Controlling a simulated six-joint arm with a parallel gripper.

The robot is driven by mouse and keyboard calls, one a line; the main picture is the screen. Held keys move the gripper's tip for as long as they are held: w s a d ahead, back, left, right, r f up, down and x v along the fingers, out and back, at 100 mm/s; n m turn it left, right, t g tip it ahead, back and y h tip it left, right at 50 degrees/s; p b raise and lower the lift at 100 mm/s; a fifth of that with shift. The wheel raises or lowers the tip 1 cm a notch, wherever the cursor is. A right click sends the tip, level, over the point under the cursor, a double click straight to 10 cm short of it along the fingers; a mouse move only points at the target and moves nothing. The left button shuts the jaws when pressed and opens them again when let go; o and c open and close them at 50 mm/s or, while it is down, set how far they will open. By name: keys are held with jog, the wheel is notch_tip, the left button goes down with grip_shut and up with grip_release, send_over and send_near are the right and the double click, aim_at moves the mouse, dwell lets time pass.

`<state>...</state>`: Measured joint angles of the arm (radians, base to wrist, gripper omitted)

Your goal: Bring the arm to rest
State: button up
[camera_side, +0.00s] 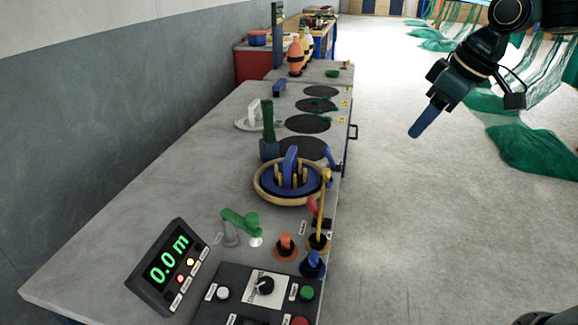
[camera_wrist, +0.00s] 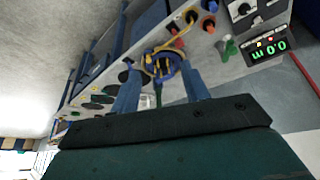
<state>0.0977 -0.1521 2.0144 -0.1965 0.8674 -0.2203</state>
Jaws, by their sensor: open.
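My gripper (camera_side: 419,130) hangs in the air at the upper right of the side view, clear of the bench and over the open floor. Its blue fingers point down and to the left. In the wrist view my gripper (camera_wrist: 160,68) shows two blue fingers spread apart with nothing between them. Beyond them lies the grey bench (camera_side: 120,225), with a tan ring (camera_side: 262,193) around a blue piece with yellow pegs (camera_side: 290,170). The ring also shows in the wrist view.
A display (camera_side: 168,262) reading 0.0 m and a control panel (camera_side: 235,306) stand at the bench's near end. Dark round discs (camera_side: 308,123) line the bench's right side. Green nets (camera_side: 535,150) lie on the floor at right. The floor between is clear.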

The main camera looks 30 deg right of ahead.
jog(key=s+f+m+t+h, duration=0.1)
jog(key=s+f+m, duration=0.2)
jog(key=s, duration=1.5)
jog(key=shift+f, duration=0.4)
jog(key=shift+d, duration=0.1)
jog(key=shift+c, duration=0.3)
